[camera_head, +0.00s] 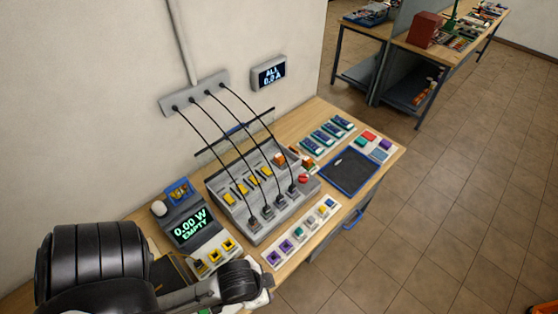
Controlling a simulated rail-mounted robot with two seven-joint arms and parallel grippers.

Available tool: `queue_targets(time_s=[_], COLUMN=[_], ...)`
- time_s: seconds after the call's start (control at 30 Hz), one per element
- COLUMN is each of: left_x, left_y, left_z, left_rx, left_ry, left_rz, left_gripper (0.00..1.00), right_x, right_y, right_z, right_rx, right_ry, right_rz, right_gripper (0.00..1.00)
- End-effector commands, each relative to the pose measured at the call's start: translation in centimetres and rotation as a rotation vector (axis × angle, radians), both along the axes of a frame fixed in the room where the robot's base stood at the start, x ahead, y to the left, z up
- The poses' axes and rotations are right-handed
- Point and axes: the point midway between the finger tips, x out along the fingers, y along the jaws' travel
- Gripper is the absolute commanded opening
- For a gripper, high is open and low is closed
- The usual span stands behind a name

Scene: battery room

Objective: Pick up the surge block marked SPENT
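No block in the head view carries a SPENT mark that I can read. Small blocks sit in several groups. A pale strip (314,226) at the front edge holds purple, teal and yellow ones, including a purple block (286,246). The grey sloped rack (248,236) has yellow pieces (242,189) and a row of grey plugs with black cables. A pale tray at the left holds yellow and black pieces (215,255). My black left arm covers the bottom left corner and hides part of the bench. I see no gripper fingers on it. My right gripper is out of view.
A display (189,225) reads "0.00 W EMPTY"; a wall display (269,73) reads "ALL 0.0 A". A dark blue-rimmed mat (347,172) lies right of the rack, largely bare. Blue-and-white modules (326,132) lie behind it. A red button (303,179) sits at the rack's right.

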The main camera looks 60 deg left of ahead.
Motion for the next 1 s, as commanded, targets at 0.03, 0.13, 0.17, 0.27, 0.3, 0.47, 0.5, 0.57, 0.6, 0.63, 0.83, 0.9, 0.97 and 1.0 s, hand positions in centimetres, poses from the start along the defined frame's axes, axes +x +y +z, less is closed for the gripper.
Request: queue_targets(time_s=[0.03, 0.13, 0.17, 0.27, 0.3, 0.47, 0.5, 0.57, 0.6, 0.63, 0.83, 0.9, 0.97, 1.0], left_x=[0.0, 0.0, 0.0, 0.0, 0.0, 0.0, 0.0, 0.0, 0.0, 0.0, 0.0, 0.0, -0.01, -0.01], left_y=[0.0, 0.0, 0.0, 0.0, 0.0, 0.0, 0.0, 0.0, 0.0, 0.0, 0.0, 0.0, 0.0, -0.01], left_z=[0.0, 0.0, 0.0, 0.0, 0.0, 0.0, 0.0, 0.0, 0.0, 0.0, 0.0, 0.0, 0.0, 0.0], left_rx=[0.0, 0.0, 0.0, 0.0, 0.0, 0.0, 0.0, 0.0, 0.0, 0.0, 0.0, 0.0, 0.0, 0.0], left_ry=[0.0, 0.0, 0.0, 0.0, 0.0, 0.0, 0.0, 0.0, 0.0, 0.0, 0.0, 0.0, 0.0, 0.0], left_rz=[0.0, 0.0, 0.0, 0.0, 0.0, 0.0, 0.0, 0.0, 0.0, 0.0, 0.0, 0.0, 0.0, 0.0], left_gripper=[0.4, 0.4, 0.43, 0.52, 0.56, 0.72, 0.75, 0.81, 0.81, 0.81, 0.81, 0.81, 0.81, 0.81], right_x=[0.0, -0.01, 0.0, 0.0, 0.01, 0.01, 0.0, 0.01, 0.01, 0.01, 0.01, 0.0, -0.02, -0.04], right_y=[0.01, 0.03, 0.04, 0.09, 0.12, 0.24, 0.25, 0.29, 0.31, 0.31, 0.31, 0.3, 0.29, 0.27], right_z=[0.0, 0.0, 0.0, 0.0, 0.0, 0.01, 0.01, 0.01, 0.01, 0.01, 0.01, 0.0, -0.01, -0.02], right_rx=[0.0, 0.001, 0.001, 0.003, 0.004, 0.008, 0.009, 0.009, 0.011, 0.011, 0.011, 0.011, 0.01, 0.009], right_ry=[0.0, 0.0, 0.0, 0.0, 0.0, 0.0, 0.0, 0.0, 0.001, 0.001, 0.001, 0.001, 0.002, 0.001], right_rz=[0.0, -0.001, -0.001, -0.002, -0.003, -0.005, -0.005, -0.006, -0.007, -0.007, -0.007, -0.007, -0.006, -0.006], right_gripper=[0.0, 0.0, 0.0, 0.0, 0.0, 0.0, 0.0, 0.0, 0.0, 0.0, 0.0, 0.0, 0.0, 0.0])
